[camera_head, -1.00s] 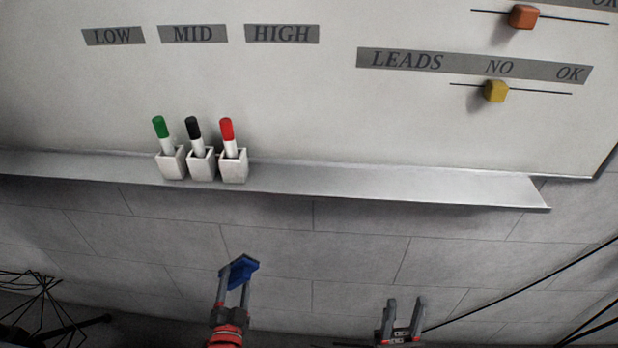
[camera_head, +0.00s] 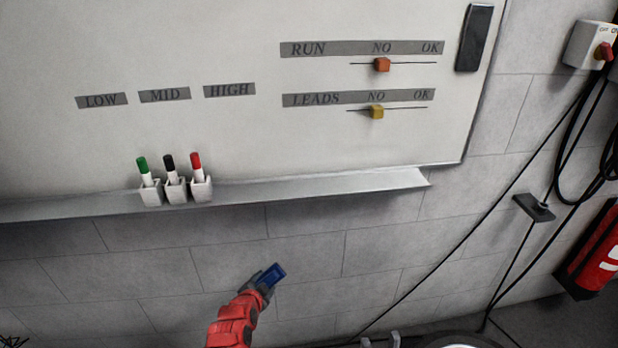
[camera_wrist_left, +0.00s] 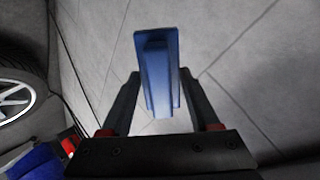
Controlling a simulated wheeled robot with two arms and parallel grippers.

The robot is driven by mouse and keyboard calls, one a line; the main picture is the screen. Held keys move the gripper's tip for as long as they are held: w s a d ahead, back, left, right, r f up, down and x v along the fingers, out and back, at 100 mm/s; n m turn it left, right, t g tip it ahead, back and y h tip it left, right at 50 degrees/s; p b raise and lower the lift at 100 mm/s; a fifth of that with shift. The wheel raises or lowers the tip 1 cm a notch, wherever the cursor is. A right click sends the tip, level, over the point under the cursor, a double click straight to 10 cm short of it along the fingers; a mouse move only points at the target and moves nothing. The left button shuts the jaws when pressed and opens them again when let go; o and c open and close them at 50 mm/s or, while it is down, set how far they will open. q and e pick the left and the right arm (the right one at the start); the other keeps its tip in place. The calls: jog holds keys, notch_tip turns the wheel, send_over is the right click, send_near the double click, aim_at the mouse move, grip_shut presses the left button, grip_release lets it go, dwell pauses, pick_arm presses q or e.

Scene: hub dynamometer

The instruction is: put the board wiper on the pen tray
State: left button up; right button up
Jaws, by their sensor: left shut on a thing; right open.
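The blue board wiper (camera_head: 273,273) is held by my left gripper (camera_head: 266,281), which is shut on it. They are in front of the grey wall, lower in the picture than the pen tray and apart from it. In the left wrist view the wiper (camera_wrist_left: 157,70) stands out between the two fingers. The pen tray (camera_head: 320,189) is a long metal ledge along the whiteboard's bottom edge. Its right part is bare. My right gripper (camera_head: 381,341) is open, and only its fingertips show at the bottom edge.
White holders (camera_head: 176,192) with green, black and red pens stand on the tray's left part. The whiteboard (camera_head: 240,140) carries an orange slider (camera_head: 382,64) and a yellow slider (camera_head: 377,112). Cables, a switch box (camera_head: 590,46) and a red extinguisher (camera_head: 597,255) are at the right.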

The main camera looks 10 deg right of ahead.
pick_arm(q)
jog(key=d+r+m+g+y+p, duration=0.1)
jog(key=d+r+m+g+p, duration=0.1)
jog(key=d+r, duration=0.4)
jog(key=d+r+m+g+y+p, duration=0.1)
jog(key=d+r+g+p, duration=0.4)
jog(key=r, duration=0.9)
jog(key=shift+d+m+g, duration=0.4)
jog(key=shift+g, duration=0.4)
